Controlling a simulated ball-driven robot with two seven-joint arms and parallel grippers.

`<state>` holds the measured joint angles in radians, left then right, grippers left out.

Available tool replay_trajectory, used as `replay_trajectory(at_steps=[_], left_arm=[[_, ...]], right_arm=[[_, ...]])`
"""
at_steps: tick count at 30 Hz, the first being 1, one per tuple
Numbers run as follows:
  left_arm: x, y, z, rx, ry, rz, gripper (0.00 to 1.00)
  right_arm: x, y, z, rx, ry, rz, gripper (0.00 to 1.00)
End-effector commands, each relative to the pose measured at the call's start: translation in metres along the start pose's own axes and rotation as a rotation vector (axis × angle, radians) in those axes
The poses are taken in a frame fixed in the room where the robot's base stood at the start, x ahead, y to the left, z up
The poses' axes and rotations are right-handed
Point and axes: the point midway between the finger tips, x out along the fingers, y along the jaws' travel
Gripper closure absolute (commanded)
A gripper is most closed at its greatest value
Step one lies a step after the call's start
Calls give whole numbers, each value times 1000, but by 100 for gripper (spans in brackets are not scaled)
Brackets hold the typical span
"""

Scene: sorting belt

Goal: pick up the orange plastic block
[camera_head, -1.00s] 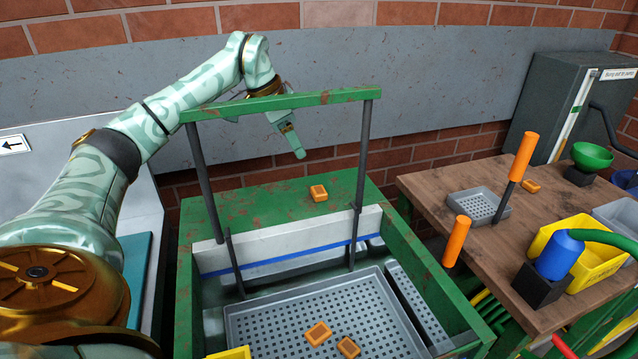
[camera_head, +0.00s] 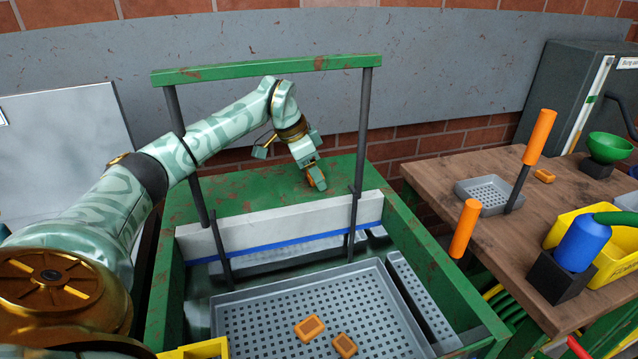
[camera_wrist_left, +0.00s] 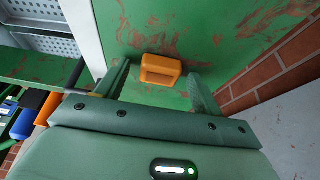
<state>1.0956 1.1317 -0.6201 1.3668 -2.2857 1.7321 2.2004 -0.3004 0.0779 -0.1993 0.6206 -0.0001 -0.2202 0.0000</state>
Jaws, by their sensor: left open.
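An orange plastic block (camera_wrist_left: 160,70) lies on the rusty green surface behind the white board. In the head view that block (camera_head: 317,180) is mostly hidden by my left gripper (camera_head: 312,182), which is right over it. In the left wrist view my left gripper (camera_wrist_left: 162,88) is open, with the block in front of and between its two fingers. I cannot tell whether a finger touches it. Two more orange blocks, one on the left (camera_head: 309,327) and one on the right (camera_head: 344,345), lie in the grey perforated tray (camera_head: 258,304). Another orange block (camera_head: 544,176) is on the wooden table. My right gripper is not seen.
A green crossbar (camera_head: 265,70) on dark posts frames my left arm. A white board (camera_head: 275,226) with a blue stripe stands in front of the block. The wooden table (camera_head: 450,180) at right holds a yellow bin (camera_head: 610,262) and orange-handled levers. Brick wall lies behind.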

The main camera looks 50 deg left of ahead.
Motion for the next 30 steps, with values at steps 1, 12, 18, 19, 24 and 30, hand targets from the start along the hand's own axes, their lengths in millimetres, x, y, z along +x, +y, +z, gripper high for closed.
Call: replay_trajectory(at_steps=[1,12,18,19,24,30], left_arm=[[2,0,0,-1,1,-1,33],[-1,0,-1,0,2,-2,81],[-1,0,-1,0,2,-1,81],[-2,0,-1,0,3,-1,81],[-13,0,-6,0,6,-2,81],[-46,9,-22,6,9,-2,81]], right_arm=[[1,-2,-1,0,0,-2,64],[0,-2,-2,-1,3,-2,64],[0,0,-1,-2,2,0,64],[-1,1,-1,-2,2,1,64],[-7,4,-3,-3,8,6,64],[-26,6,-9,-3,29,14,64]])
